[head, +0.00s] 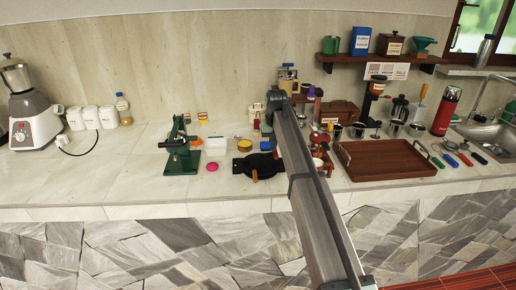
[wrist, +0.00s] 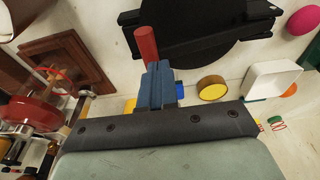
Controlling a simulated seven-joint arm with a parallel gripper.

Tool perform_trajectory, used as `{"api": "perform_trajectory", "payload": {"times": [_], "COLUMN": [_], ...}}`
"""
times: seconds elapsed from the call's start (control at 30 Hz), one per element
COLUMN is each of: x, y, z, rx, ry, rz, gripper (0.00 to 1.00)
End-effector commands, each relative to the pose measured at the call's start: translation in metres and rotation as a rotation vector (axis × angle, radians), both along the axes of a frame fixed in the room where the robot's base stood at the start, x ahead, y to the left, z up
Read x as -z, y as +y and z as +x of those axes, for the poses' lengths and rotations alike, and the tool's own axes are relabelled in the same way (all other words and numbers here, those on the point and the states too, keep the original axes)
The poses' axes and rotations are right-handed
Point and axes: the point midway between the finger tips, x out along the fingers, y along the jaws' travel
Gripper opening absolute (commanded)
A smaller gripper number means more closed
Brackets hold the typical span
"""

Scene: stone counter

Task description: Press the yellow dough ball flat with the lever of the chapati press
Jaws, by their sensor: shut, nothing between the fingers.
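The chapati press (head: 242,164) is a black, round, flat device at mid-counter in the head view, with a brown handle at its near side. Its black plate and a black bar across it (wrist: 205,28) show at the top of the wrist view. My gripper (wrist: 158,70) is shut and empty in the wrist view, apart from the plate. A red cylinder (wrist: 146,45) shows right beside the fingertips; I cannot tell whether it belongs to the press or whether they touch. I cannot make out the yellow dough ball for certain. In the head view my arm hides the fingers.
A round yellow-topped container (head: 245,144) and a white tub (head: 216,145) stand behind the press. A pink ball (head: 212,166) lies left of it, near a green device (head: 181,155). A wooden tray (head: 385,160) and small stands crowd the right side.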

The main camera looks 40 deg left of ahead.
Motion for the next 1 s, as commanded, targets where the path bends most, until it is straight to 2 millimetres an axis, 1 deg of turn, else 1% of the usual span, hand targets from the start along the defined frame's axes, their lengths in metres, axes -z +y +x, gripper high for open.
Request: {"api": "perform_trajectory", "payload": {"times": [1.0], "x": [0.0066], "y": [-0.0037], "z": [0.0036], "rx": [0.000], "ry": [0.000], "rz": [0.000], "gripper": [0.00]}}
